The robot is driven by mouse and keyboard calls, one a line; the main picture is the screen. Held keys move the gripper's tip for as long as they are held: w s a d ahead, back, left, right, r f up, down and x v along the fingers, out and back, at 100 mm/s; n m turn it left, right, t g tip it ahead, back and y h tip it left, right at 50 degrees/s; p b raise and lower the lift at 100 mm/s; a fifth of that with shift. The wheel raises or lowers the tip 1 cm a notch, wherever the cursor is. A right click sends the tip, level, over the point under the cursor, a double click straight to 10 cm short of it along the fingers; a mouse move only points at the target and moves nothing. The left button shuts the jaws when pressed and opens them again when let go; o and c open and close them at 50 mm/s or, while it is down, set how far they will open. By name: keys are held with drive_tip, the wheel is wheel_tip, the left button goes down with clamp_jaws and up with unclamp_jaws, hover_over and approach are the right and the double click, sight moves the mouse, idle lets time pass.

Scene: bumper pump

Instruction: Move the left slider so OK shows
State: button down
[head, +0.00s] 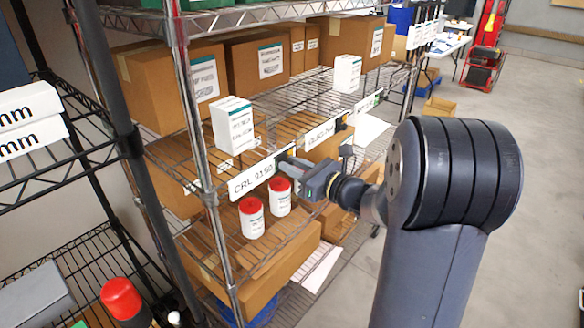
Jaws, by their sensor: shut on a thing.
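A wire shelf edge carries white label strips: a left one reading roughly "CRL 9150" (252,181), a middle one (321,133) and a far one (368,103). My gripper (289,165) reaches in from the right. Its fingers are shut at the right end of the left label strip, on what appears to be the left slider. The fingers hide most of the slider. I cannot make out any OK mark there. A small dark and orange piece (341,125) at the right end of the middle strip looks like another slider.
A white box (233,125) stands above the left label, and another white box (347,74) farther back. Two red-lidded white jars (251,218) (280,197) stand on the shelf below my gripper. A metal shelf post (190,120) rises at the left. Open floor (545,130) lies to the right.

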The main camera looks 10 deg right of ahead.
drive_tip(key=w+d, duration=0.2)
drive_tip(key=shift+d, duration=0.35)
drive_tip(key=shift+r, duration=0.1)
drive_tip(key=c, duration=1.3)
unclamp_jaws()
drive_tip(key=shift+s, duration=0.1)
drive_tip(key=b+v, duration=0.2)
drive_tip(key=v, duration=0.8)
drive_tip(key=shift+s+d, duration=0.25)
